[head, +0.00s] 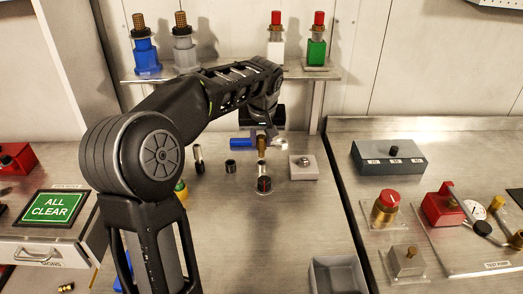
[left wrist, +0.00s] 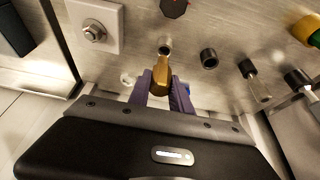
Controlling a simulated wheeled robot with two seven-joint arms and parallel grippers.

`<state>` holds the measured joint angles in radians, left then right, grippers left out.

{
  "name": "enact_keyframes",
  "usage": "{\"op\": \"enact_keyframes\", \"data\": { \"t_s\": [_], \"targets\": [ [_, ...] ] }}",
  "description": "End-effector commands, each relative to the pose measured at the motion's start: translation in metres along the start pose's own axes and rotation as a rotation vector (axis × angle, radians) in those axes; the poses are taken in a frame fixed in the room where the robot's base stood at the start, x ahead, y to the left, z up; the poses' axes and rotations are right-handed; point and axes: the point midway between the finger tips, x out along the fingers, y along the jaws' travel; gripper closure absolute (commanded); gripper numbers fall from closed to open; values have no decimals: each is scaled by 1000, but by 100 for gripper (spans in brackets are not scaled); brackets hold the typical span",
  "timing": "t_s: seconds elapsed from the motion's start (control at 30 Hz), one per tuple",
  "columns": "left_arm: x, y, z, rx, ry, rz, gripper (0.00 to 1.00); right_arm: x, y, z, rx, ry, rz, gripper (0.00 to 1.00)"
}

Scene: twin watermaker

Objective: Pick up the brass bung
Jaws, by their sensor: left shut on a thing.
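The brass bung (head: 262,144) is a small, upright, brass-coloured piece above the steel bench in the middle of the head view. It also shows in the left wrist view (left wrist: 161,78). My left gripper (head: 261,136) comes down from above and is shut on it, with its purple fingers (left wrist: 162,90) on either side of the bung. A small grey cylinder end (left wrist: 165,46) shows just beyond the bung in the left wrist view. I cannot tell whether the bung touches it or the bench. My right gripper is in neither view.
A shelf (head: 220,76) with coloured bottles is behind. A grey tray (head: 337,276) is at the front.

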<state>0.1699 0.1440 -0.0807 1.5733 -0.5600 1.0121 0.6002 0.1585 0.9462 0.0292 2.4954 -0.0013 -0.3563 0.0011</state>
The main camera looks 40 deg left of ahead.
Motion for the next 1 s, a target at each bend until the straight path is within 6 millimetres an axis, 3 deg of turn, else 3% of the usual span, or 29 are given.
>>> {"op": "enact_keyframes", "data": {
  "t_s": [0.1,0.3,0.93,0.97,1.0],
  "targets": [
    [-23,1,-10,-1,3,3,100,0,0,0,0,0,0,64],
    [-48,0,-20,1,0,1,100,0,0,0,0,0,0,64],
    [-51,0,-21,0,-1,0,100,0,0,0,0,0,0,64],
    [-51,0,-21,0,-1,0,77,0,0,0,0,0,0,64],
    [-51,0,-21,0,-1,0,80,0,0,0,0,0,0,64]
  ]
}}
